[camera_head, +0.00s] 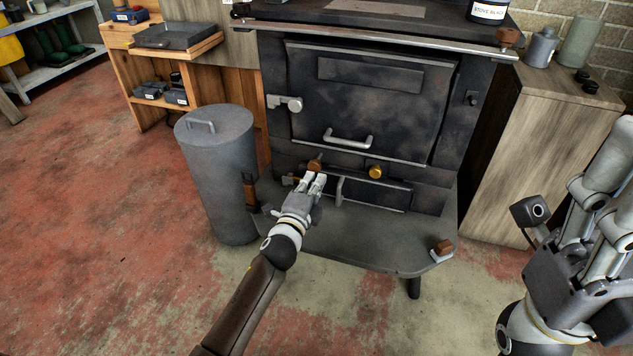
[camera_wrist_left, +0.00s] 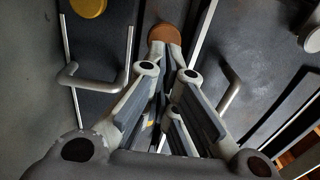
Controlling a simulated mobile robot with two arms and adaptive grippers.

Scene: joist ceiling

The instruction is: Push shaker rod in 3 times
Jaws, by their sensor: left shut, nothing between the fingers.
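A black stove (camera_head: 371,95) stands ahead of me. A round brown knob (camera_head: 314,164), which looks like the end of the shaker rod, is low on its front, left of a yellow knob (camera_head: 375,172). The rod behind it is hidden. My left gripper (camera_head: 314,181) is shut and empty, its fingertips right at the brown knob. In the left wrist view the brown knob (camera_wrist_left: 166,33) is just beyond the closed fingertips; I cannot tell whether they touch. My right gripper (camera_head: 600,190) is raised at the right edge, away from the stove, its fingertips partly cut off.
A grey lidded bin (camera_head: 218,165) stands left of the stove. A hearth ledge (camera_head: 370,238) juts out below, with a brown-handled piece (camera_head: 442,247) on its right. A curved handle (camera_head: 340,190) is close right of my left gripper. A wooden cabinet (camera_head: 545,150) stands right.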

